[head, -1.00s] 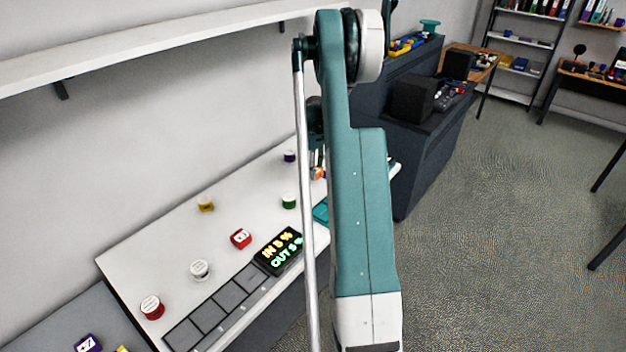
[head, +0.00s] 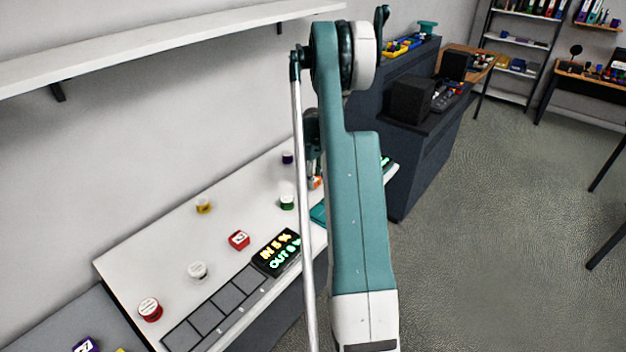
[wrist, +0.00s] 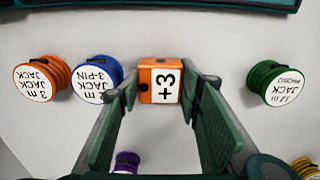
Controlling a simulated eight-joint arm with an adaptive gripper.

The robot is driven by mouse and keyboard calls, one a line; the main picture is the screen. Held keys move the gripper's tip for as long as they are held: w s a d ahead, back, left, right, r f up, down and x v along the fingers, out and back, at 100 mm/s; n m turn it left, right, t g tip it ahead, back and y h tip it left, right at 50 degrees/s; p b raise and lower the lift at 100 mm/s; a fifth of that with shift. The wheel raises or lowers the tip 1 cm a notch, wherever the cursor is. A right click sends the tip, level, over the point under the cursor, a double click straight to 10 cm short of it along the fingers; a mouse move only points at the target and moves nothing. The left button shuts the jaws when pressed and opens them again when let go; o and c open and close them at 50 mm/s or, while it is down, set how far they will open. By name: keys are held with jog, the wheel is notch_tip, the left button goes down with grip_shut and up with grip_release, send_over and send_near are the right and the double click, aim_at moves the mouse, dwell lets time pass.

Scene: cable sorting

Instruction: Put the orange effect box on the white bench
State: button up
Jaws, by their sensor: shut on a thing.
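In the head view a small part of the orange box (head: 315,183) shows beside my arm, which hides most of the gripper. The box is over or on the white bench (head: 150,255); I cannot tell whether it touches the surface.
A purple spool (wrist: 127,162) is below. A shelf (head: 170,40) hangs above.

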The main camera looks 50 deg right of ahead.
jog(key=shift+f, duration=0.2)
jog(key=o, duration=0.7)
jog(key=shift+c, duration=0.2)
jog(key=shift+r, duration=0.25)
notch_tip(320, 180, up, 12)
dwell(0.7)
jog(key=shift+a, duration=0.1)
